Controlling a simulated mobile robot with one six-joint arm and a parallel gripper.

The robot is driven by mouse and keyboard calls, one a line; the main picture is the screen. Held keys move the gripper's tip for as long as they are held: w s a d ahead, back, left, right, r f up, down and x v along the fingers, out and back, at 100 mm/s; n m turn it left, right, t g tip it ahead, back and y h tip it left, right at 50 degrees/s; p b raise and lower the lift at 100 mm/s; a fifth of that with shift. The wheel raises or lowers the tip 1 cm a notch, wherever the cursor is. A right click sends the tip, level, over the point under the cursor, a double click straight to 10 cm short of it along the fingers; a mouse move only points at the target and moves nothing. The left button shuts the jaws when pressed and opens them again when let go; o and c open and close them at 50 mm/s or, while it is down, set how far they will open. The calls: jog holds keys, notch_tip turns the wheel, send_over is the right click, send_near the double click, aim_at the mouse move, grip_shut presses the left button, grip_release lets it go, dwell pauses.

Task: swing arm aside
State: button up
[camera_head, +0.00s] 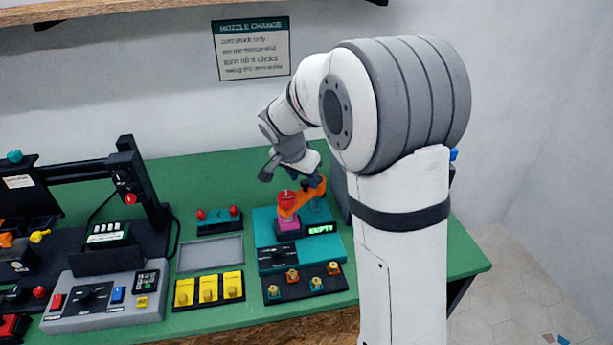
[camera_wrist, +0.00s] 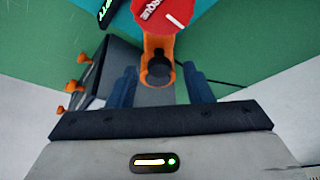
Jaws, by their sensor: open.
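The orange swing arm (camera_head: 302,198) sits on the teal station (camera_head: 264,231) and reaches from the red knob (camera_head: 287,197) toward the right. In the wrist view its orange end (camera_wrist: 157,43) lies between my fingertips, with a dark round peg or hole (camera_wrist: 160,68) in it. The red knob (camera_wrist: 160,12), with white lettering, shows at the top of that view. My gripper (camera_head: 315,186) is over the arm's right end. In the wrist view the two blue fingers of my gripper (camera_wrist: 159,84) are open on either side of the arm, with gaps. A magenta block (camera_head: 289,226) is under the knob.
The display (camera_head: 320,229) reads EMPTY. In front is a black rack of small nozzles (camera_head: 304,285); a grey tray (camera_head: 210,253) and yellow blocks (camera_head: 208,289) lie left. A printer frame (camera_head: 128,180) stands further left. A dark box (camera_head: 339,186) is behind my gripper.

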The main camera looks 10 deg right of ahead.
jog(key=shift+d+f, duration=0.1)
jog(key=shift+f, duration=0.3)
jog(key=shift+c, duration=0.5)
grip_shut()
jog(key=shift+d, duration=0.35)
jog(key=shift+w+a, duration=0.1)
jog(key=shift+a, duration=0.15)
jog(key=shift+d, duration=0.15)
